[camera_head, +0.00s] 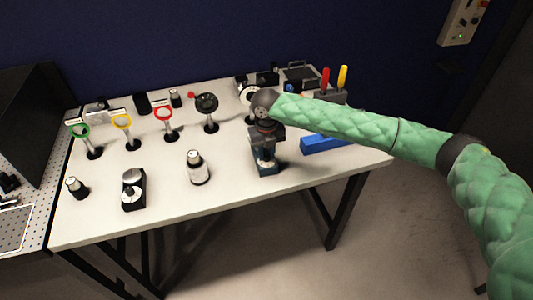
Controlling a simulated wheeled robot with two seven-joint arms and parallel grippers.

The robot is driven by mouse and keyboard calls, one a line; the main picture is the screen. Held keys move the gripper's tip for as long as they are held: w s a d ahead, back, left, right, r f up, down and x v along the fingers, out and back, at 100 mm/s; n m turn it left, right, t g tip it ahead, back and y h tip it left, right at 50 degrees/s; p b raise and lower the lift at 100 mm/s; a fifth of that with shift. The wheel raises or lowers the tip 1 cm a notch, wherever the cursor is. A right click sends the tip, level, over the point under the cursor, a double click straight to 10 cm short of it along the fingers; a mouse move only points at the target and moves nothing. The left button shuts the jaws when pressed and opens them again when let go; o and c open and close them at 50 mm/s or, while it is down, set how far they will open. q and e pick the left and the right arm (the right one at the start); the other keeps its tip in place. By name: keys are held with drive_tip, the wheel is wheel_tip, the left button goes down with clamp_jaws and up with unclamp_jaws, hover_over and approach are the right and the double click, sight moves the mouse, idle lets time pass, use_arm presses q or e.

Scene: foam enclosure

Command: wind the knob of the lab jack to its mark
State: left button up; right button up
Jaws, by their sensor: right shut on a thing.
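The lab jack (257,167) is a small dark blue-grey block near the front right of the white table. A pale part, which looks like its knob (267,163), shows below my right gripper (265,151). That gripper comes down from above on the green-sleeved arm and is shut on the knob. The fingertips and the jack's top are partly hidden by the wrist, and the mark cannot be made out. My left gripper is not in view.
A silver-topped cylinder (197,168) and a black device (133,189) stand to the left. A blue block (325,144) lies close on the right.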

drive_tip(key=shift+n, duration=1)
drive_tip(key=o, duration=0.6)
drive_tip(key=shift+c, duration=0.2)
drive_tip(key=o, duration=0.4)
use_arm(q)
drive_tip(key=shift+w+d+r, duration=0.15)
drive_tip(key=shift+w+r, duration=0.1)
use_arm(e)
drive_tip(key=shift+o, duration=0.2)
